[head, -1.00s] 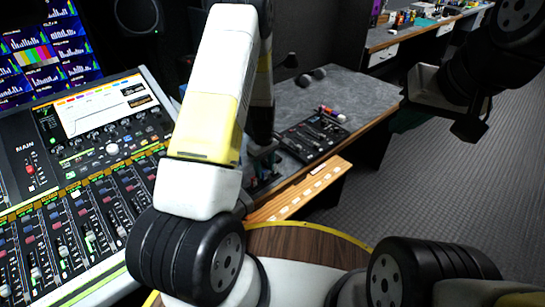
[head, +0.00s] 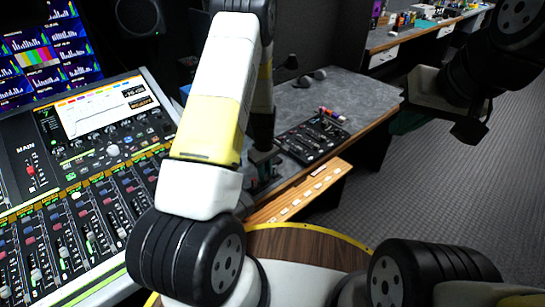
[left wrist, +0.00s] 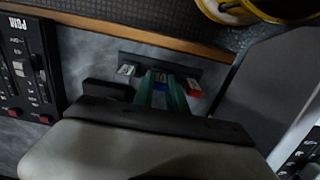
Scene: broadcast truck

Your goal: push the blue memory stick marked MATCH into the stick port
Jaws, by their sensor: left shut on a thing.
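In the left wrist view my left gripper (left wrist: 161,94) has its green fingers closed around a small blue stick (left wrist: 160,79). Its lettering is too small to read. The stick is at a dark strip (left wrist: 150,61) on the grey desk, between a pale-ended piece (left wrist: 126,70) and a red-ended piece (left wrist: 193,87). I cannot tell how deep the blue stick sits or which opening is the port. In the head view my left gripper (head: 262,170) is low over the desk edge, partly hidden by my arm. My right gripper (head: 445,105) hangs at upper right, away from the desk; its finger gap is unclear.
The mixing console (head: 85,190) fills the left, below a screen (head: 45,50). A small black control panel (head: 312,138) lies on the grey desk (head: 350,95) beside my left gripper. A wooden edge strip (head: 300,192) runs along the front. Floor at right is clear.

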